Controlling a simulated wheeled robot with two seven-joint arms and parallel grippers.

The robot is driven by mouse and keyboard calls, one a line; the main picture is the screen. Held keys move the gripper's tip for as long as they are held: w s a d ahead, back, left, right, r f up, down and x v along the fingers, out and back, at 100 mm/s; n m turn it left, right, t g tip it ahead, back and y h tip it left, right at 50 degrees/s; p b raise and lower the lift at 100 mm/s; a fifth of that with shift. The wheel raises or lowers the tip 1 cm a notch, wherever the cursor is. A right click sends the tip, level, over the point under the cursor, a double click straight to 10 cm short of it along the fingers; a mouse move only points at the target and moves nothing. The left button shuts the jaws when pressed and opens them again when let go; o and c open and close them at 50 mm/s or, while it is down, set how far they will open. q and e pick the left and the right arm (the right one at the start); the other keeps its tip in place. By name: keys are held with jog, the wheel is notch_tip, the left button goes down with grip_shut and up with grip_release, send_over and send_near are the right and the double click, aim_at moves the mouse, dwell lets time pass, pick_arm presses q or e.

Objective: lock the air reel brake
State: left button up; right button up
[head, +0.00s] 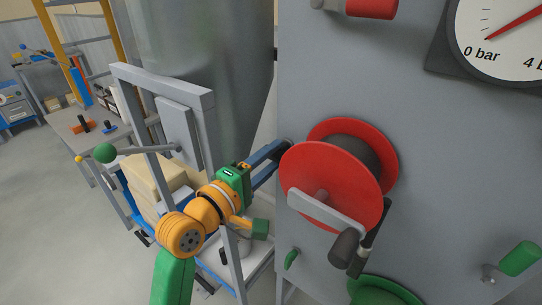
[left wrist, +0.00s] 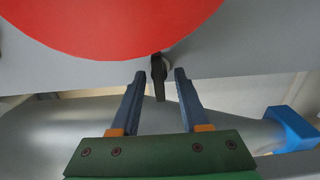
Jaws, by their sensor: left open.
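The air reel (head: 330,180) has red flanges and a dark hose wound between them, with a grey crank on its front. Its red flange also fills the top of the left wrist view (left wrist: 120,20). A small black lever (left wrist: 159,78), which looks like the brake, sits on a round grey boss just below the flange and points toward my gripper. In the head view the lever is mostly hidden by the fingers. My left gripper (head: 276,151) is open at the reel's left side, its two blue fingers (left wrist: 157,82) on either side of the lever, with gaps visible. My right gripper is not seen.
The grey panel (head: 430,160) carries a pressure gauge (head: 505,35), a red handle (head: 372,7) and green handles (head: 520,258). The crank knob (head: 343,247) juts out below the reel. A grey frame (head: 160,85) with a green-knobbed lever (head: 105,153) stands left, near my arm.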

pick_arm(q)
jog(key=shift+s+a, duration=0.15)
grip_shut()
jog(key=shift+r+m, duration=0.1)
jog(key=shift+m, duration=0.2)
jog(key=shift+m+p, duration=3.3)
jog(key=shift+m, duration=5.3)
